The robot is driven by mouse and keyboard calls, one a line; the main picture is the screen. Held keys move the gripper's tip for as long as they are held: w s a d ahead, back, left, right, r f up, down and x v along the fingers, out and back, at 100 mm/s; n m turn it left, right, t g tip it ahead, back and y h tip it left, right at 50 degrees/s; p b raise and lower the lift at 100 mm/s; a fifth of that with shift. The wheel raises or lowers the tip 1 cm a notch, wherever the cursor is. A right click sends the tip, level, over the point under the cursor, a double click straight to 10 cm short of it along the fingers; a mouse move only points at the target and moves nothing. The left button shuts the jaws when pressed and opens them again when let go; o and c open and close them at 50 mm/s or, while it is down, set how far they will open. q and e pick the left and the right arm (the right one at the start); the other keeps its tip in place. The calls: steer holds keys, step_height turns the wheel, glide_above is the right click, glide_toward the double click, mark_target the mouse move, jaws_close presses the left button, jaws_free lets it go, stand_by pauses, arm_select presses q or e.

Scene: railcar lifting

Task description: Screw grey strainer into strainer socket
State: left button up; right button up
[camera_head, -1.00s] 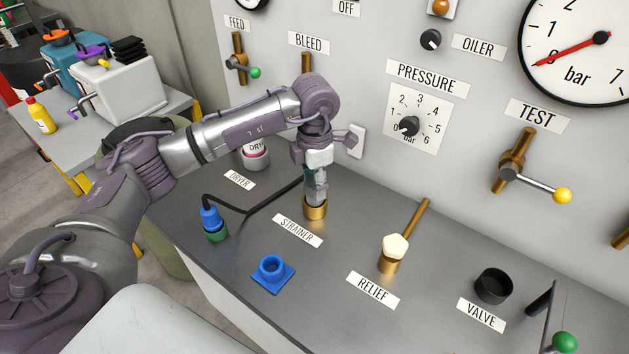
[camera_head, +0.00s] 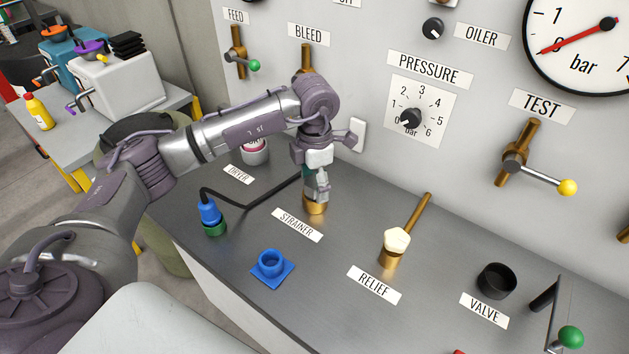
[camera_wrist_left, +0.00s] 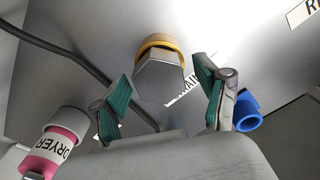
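The grey strainer (camera_wrist_left: 160,82) is a hex-headed piece standing in the brass strainer socket (camera_wrist_left: 158,42) in the left wrist view. In the head view the brass socket (camera_head: 315,207) stands on the bench behind the STRAINER label, and my gripper hides most of the strainer. My left gripper (camera_head: 316,186) points down over the socket. In the left wrist view the green-padded fingers of my left gripper (camera_wrist_left: 163,72) are apart on either side of the hex head, with a gap showing on both sides. I cannot tell how deep the strainer is seated. My right gripper is not in view.
A blue square-based socket (camera_head: 271,268), a blue-and-green plug with a black cable (camera_head: 210,216), the relief fitting (camera_head: 394,248) and a black valve cup (camera_head: 497,281) surround the spot. The dryer (camera_head: 255,152) is behind my left arm. The panel wall with handles rises behind.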

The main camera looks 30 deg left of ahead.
arm_select(q)
step_height(320, 180, up, 12)
stand_by(0.7)
stand_by(0.5)
